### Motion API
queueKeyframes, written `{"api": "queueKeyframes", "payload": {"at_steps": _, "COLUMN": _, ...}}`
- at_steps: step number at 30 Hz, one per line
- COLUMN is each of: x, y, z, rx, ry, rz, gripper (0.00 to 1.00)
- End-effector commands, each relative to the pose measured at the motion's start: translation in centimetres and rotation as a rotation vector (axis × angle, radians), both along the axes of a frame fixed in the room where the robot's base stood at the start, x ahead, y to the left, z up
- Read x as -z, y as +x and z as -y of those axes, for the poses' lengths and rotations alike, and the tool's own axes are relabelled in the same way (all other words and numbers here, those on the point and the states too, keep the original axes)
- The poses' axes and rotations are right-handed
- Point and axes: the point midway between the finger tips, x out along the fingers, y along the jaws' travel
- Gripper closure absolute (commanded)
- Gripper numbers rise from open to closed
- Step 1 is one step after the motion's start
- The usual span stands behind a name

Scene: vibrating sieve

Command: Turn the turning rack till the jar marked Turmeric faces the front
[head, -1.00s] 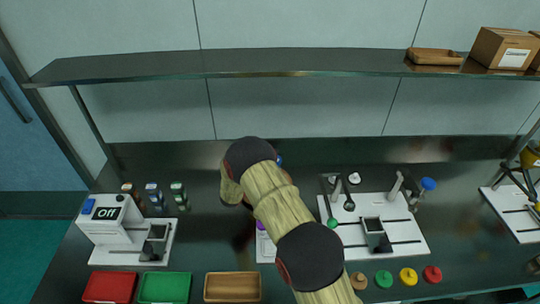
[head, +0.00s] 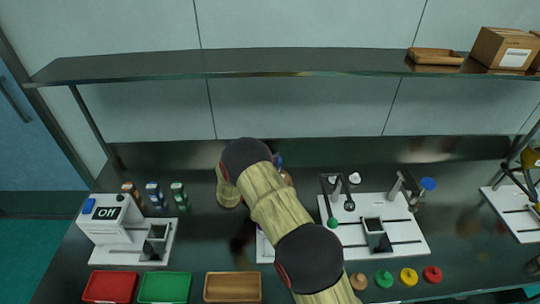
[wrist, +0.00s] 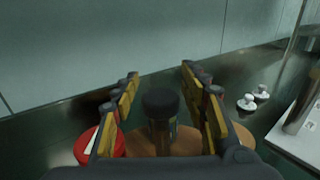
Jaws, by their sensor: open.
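The turning rack (wrist: 182,141) shows in the wrist view as a round wooden disc, partly covered by my gripper. A jar with a black lid (wrist: 160,103) stands upright on it, between the spread fingers of my gripper (wrist: 160,77). My gripper is open, with one finger on each side of this jar; I cannot tell whether either touches it. No Turmeric label can be read. In the head view my arm hides most of the rack and my gripper.
A white scale-like device (head: 108,228) stands at the left, with several small bottles (head: 154,194) beside it. Red (head: 109,288), green (head: 164,288) and wooden (head: 232,288) trays line the front. A white station (head: 405,237) is right of my arm. A shelf (head: 250,63) spans above.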

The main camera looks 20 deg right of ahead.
Motion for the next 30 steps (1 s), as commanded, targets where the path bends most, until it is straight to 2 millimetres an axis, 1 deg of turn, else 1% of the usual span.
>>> {"api": "queueKeyframes", "payload": {"at_steps": 1, "x": -0.1, "y": -0.5, "z": -1.0, "rx": -0.004, "ry": -0.001, "rz": 0.000, "gripper": 0.56}}
{"api": "queueKeyframes", "payload": {"at_steps": 6, "x": -0.1, "y": -2.4, "z": -4.0, "rx": -0.005, "ry": 0.000, "rz": 0.000, "gripper": 0.56}}
{"api": "queueKeyframes", "payload": {"at_steps": 9, "x": 0.0, "y": -3.5, "z": -5.6, "rx": -0.004, "ry": 0.000, "rz": -0.001, "gripper": 0.56}}
{"api": "queueKeyframes", "payload": {"at_steps": 13, "x": 0.0, "y": -4.5, "z": -7.2, "rx": -0.003, "ry": 0.000, "rz": 0.000, "gripper": 0.56}}
{"api": "queueKeyframes", "payload": {"at_steps": 19, "x": 0.0, "y": -5.4, "z": -8.4, "rx": -0.001, "ry": 0.001, "rz": -0.001, "gripper": 0.56}}
{"api": "queueKeyframes", "payload": {"at_steps": 30, "x": 0.0, "y": -5.5, "z": -8.5, "rx": -0.001, "ry": 0.000, "rz": 0.000, "gripper": 0.56}}
